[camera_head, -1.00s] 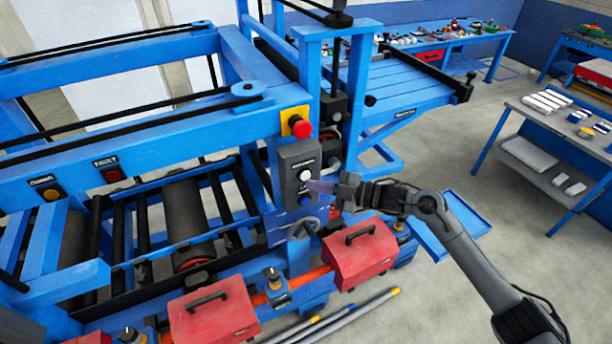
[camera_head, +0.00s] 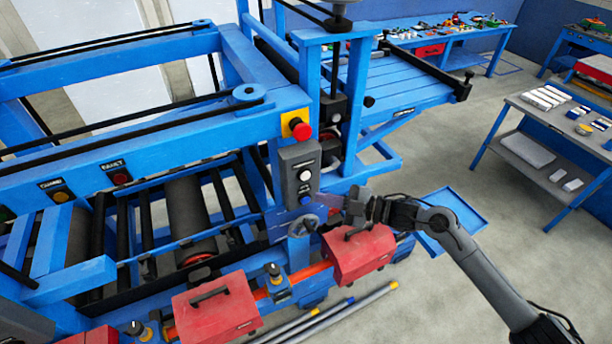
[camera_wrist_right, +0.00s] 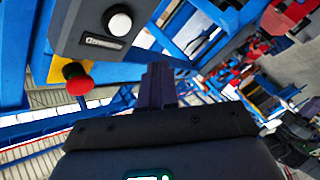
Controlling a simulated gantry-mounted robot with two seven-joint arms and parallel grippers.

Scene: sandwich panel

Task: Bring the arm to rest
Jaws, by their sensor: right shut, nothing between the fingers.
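My right gripper (camera_head: 335,203) is shut and empty. In the head view it hangs in front of the blue machine, just right of and below the grey control box (camera_head: 300,172), with a visible gap to its buttons unclear from this angle. In the right wrist view, my shut fingers (camera_wrist_right: 157,85) point up the picture. The control box with its white button (camera_wrist_right: 118,22) is at the upper left there, and the red stop button (camera_wrist_right: 76,79) on its yellow plate is to the left. My left gripper is not in view.
Red lidded boxes (camera_head: 358,250) line the machine's front, just below my right gripper. The blue frame (camera_head: 120,130) with rollers fills the left. A grey-topped bench (camera_head: 545,118) stands at the right. The floor (camera_head: 430,290) between is mostly clear.

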